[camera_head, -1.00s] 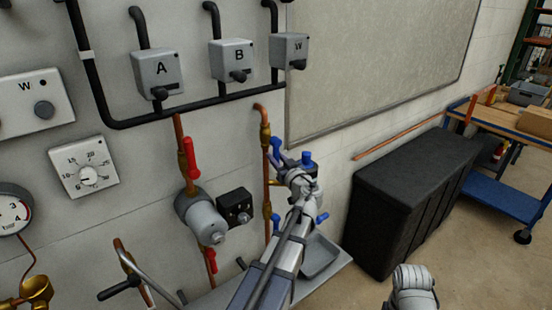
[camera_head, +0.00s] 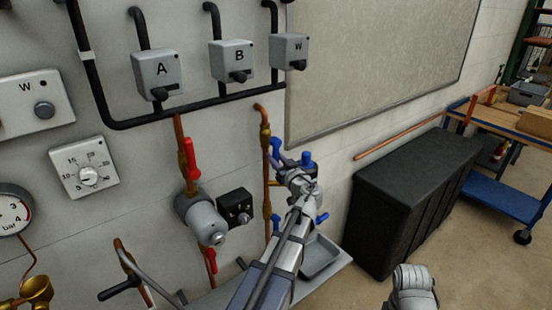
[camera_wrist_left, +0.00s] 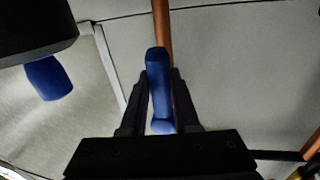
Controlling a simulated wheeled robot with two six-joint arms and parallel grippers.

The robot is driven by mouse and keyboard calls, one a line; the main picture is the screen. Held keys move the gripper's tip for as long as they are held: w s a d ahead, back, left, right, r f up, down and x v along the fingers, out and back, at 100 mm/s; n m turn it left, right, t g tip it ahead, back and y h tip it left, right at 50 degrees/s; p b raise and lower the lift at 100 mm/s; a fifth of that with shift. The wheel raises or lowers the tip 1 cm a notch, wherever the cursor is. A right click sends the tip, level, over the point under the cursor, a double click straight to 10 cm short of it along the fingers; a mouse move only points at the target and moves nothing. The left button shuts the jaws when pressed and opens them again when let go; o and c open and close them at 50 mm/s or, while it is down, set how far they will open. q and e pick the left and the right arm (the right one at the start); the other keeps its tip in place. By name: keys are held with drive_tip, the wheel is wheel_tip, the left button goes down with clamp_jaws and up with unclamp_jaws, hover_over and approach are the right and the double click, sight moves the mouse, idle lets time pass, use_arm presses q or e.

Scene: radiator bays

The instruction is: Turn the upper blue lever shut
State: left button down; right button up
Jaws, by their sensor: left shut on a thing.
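The upper blue lever (camera_head: 276,147) sits at the brass valve on the right-hand copper pipe, below the W box. It stands close beside the pipe, and its lower part is partly hidden by my gripper. My left gripper (camera_head: 284,164) reaches up from below and is shut on this lever. In the left wrist view the blue lever (camera_wrist_left: 157,85) stands between the two dark fingers, with a copper pipe behind it. My right gripper cannot be made out; a pale grey part of my own body shows at the lower right.
A red lever (camera_head: 191,158) and a grey round pump (camera_head: 205,220) are on the pipe to the left. A small black box (camera_head: 234,207) sits between the pipes. A grey tray (camera_head: 320,258) lies below my arm. A black bin (camera_head: 400,205) stands at the right.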

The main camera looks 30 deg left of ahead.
use_arm(q)
drive_tip(key=s+a+r+m+g+p, duration=0.2)
drive_tip(key=s+r+m+p, duration=0.3)
drive_tip(key=m+p, duration=0.4)
drive_tip(key=shift+r+m+g+p, duration=0.4)
drive_tip(key=shift+m+g, duration=0.5)
drive_tip(key=shift+m, duration=2.2)
drive_tip(key=shift+a, duration=0.1)
drive_tip(key=c, duration=0.7)
unclamp_jaws()
drive_tip(key=shift+o, duration=0.2)
drive_tip(key=shift+s, duration=0.1)
